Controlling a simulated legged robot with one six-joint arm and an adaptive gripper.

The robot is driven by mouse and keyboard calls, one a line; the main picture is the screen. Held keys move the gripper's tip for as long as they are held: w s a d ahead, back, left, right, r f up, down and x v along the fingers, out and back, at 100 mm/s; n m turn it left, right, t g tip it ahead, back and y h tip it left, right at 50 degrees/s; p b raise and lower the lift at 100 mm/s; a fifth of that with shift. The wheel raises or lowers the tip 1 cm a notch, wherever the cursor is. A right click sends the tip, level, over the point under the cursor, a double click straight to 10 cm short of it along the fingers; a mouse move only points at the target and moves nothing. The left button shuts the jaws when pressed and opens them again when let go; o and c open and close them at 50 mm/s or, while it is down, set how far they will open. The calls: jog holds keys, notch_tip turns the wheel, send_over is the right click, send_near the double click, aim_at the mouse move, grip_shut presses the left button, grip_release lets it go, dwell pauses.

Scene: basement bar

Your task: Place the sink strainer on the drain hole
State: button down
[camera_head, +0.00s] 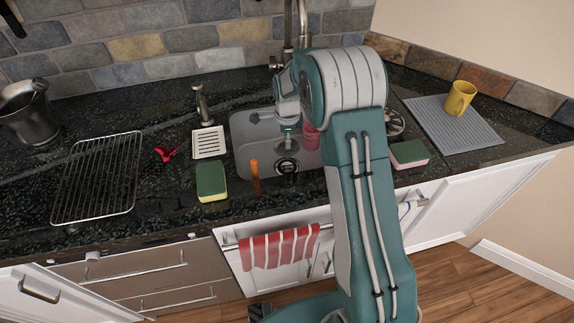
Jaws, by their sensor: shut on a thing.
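The steel sink (254,128) is set into the dark counter. Its dark round drain hole (287,167) with a bright rim shows in the basin floor. My gripper (288,138) points down into the basin, just above and behind the drain hole in the picture. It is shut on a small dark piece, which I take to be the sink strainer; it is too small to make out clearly. My arm hides the right part of the sink.
A pink object (311,135) stands in the basin close beside my gripper. An orange-handled tool (255,175) and a green-yellow sponge (211,182) are at the front edge. The faucet (289,25) rises behind. A pink sponge (409,153) and round metal item (393,122) lie right.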

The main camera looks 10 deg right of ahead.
aim_at(287, 167)
notch_tip(287, 167, down, 9)
jog(key=shift+f, duration=0.15)
jog(key=c, duration=0.5)
grip_release()
jog(key=shift+c, duration=0.2)
notch_tip(287, 167, up, 12)
jog(key=s+r+n+t, duration=0.1)
jog(key=s+r+n, duration=0.4)
jog(key=s+r, duration=0.3)
jog(key=s+r+n+t, duration=0.2)
jog(key=s+r+n, duration=0.3)
jog(key=r, duration=0.6)
jog(key=s+r+n+t, duration=0.2)
jog(key=s+n, duration=0.7)
jog(key=s, duration=1.1)
jog(key=shift+r+n+t, duration=0.3)
jog(key=shift+r+n, duration=0.1)
jog(key=shift+r, duration=0.25)
